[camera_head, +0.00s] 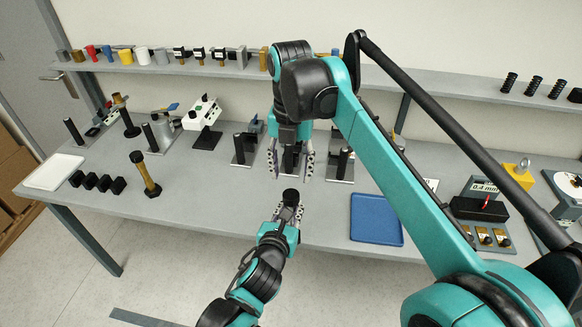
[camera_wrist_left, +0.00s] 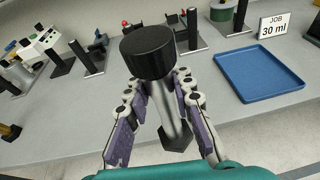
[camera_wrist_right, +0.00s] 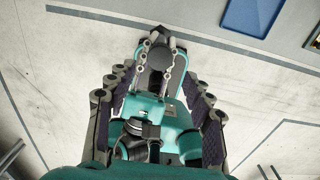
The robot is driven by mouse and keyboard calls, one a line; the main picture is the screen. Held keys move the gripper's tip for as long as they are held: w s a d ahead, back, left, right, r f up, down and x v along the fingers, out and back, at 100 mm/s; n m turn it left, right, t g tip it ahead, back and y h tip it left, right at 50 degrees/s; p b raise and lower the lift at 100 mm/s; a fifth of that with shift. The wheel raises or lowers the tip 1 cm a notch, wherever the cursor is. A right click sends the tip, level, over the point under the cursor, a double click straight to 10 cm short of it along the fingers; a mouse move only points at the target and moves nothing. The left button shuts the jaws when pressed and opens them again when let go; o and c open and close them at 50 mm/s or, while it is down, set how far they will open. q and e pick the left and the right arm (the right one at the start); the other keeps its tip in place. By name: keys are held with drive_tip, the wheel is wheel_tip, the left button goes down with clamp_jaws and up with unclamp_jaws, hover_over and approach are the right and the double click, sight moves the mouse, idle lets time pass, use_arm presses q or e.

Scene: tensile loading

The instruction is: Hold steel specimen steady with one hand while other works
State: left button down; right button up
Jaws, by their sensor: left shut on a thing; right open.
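The steel specimen (camera_wrist_left: 157,101) is a silver rod with black ends. My left gripper (camera_head: 288,212) is shut around its shaft near the table's front edge. In the left wrist view it stands between the fingers, slightly tilted, its wide black end up. In the head view mostly its black top (camera_head: 291,196) shows; fingers hide the rest. My right gripper (camera_head: 290,160) is open and empty, fingers down, farther back over the table. In the right wrist view, the specimen's black end (camera_wrist_right: 159,59) and my left gripper lie beyond the open right fingers, apart from them.
A blue tray (camera_head: 376,219) lies right of the left gripper. A brass-coloured specimen (camera_head: 146,176) and several black blocks (camera_head: 97,182) stand left, near a white tray (camera_head: 54,172). Black-post fixtures (camera_head: 243,149) line the back. My right arm covers part of the table's right side.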

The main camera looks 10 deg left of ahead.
sight(291, 194)
wheel_tip(291, 194, down, 8)
drive_tip(key=shift+r, duration=0.15)
idle(0.4)
